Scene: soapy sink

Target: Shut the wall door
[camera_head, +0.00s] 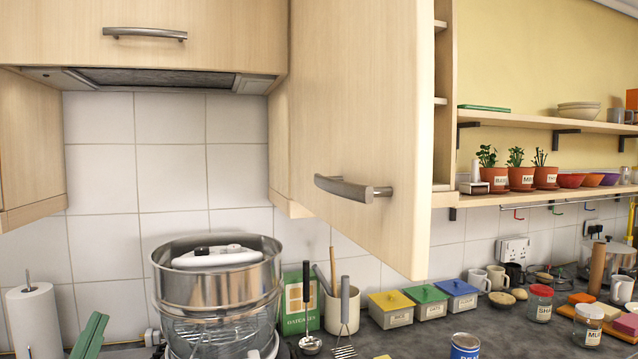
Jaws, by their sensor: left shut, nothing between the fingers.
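The wall door (350,95) is a pale wood cabinet door that stands open. Its right edge swings out toward me, and its left side is back by the cabinet. A curved metal handle (350,188) sits on its lower face. Part of the cabinet's open inside and its shelves (440,98) shows past the right edge. My left gripper (98,318) shows only as green fingers at the bottom left, low and well left of the door. It is shut and empty, and touches neither door nor handle. My right gripper is not in view.
A range hood (150,80) and an upper cabinet with a handle (145,34) are left of the door. Paper towel (33,320) is at far left. Shelves with potted herbs (520,178) are right.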

